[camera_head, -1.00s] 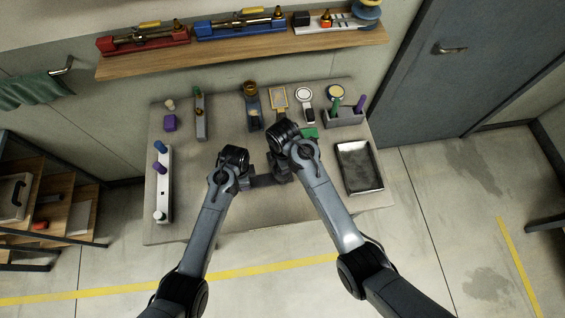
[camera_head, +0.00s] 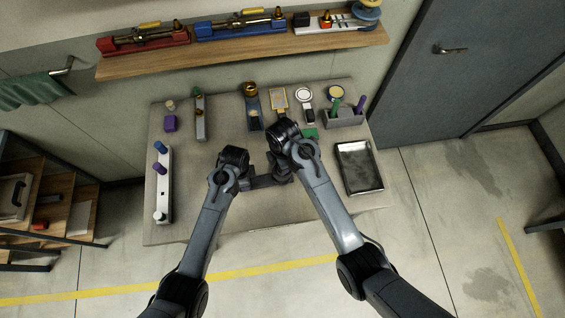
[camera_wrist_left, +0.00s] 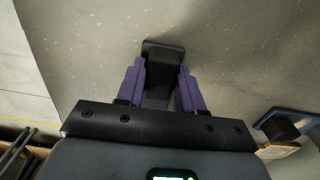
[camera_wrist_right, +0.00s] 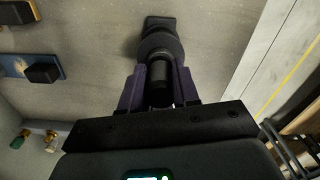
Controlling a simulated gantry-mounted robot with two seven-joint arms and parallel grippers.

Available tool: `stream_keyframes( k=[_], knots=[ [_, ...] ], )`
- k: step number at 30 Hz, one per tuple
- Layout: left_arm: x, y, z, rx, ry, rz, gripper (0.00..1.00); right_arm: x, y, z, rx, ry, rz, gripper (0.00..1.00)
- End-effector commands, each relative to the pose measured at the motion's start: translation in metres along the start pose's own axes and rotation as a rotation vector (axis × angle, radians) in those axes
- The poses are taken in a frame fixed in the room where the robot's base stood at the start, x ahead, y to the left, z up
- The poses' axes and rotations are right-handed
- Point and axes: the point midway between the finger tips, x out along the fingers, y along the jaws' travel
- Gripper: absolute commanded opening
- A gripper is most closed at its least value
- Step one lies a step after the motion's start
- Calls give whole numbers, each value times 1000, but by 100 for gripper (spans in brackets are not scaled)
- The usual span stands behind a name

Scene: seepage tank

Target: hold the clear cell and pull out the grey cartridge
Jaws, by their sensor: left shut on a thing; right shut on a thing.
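A dark bar-like piece (camera_head: 262,181) lies low over the front middle of the table, between my two grippers. In the left wrist view my left gripper (camera_wrist_left: 160,88) has its purple fingers shut on a dark flat-ended piece (camera_wrist_left: 162,52). In the right wrist view my right gripper (camera_wrist_right: 158,85) is shut on a dark cylinder (camera_wrist_right: 158,72) with a wider round collar beyond the fingertips. No part looks see-through, so I cannot tell clear cell from grey cartridge by colour. My arms hide much of both in the head view. Whether the two pieces are joined is unclear.
A black tray (camera_head: 358,168) lies at the table's right. A white rack (camera_head: 163,188) stands at the left. Several small tools line the back edge, with a grey holder (camera_head: 343,117) of coloured handles at the back right. The table's front strip is clear.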

Motion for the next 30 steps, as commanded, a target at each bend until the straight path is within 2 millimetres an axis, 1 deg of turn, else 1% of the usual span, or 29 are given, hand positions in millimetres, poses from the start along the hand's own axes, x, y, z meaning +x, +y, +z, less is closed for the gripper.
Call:
stream_keyframes(
  k=[21, 30],
  knots=[
    [0, 0, 0, 0, 0, 0, 0, -35, 0, 0, 0, 1, 2, 0],
    [0, 0, 0, 0, 0, 0, 0, -43, 0, 0, 1, 0, 1, 0]
  ],
)
